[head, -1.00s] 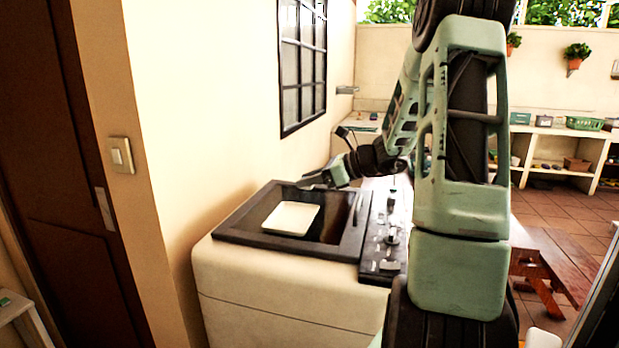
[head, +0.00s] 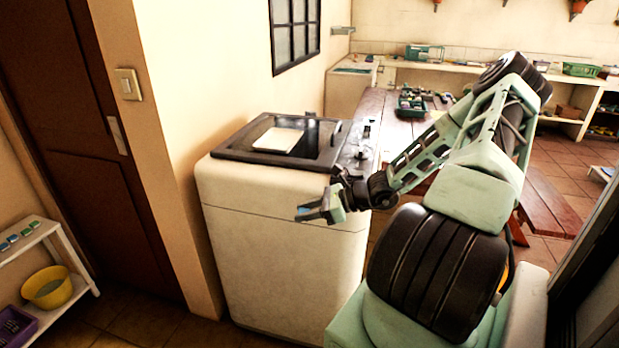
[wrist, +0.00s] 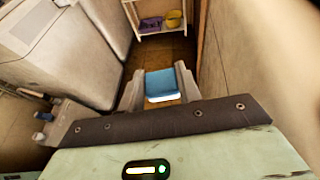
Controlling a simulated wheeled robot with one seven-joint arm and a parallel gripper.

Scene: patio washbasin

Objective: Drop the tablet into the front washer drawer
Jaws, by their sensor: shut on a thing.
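My gripper (head: 312,209) is in front of the washer's upper front face in the head view, below the level of its top. In the wrist view my gripper (wrist: 160,88) is shut on the blue tablet (wrist: 162,82), which has a pale lower edge and sits between the two fingers. The tablet is small and partly hidden by the fingers in the head view. The white washer (head: 275,240) has a dark top frame and a control panel (head: 362,150) with knobs along its right side. I cannot make out an open drawer on it.
A white flat thing (head: 278,139) lies on the washer's dark lid. A white shelf (head: 45,240) with a yellow bowl (head: 47,287) and a purple basket (head: 14,325) stands at the left by the brown door (head: 85,130). The floor between shelf and washer is clear.

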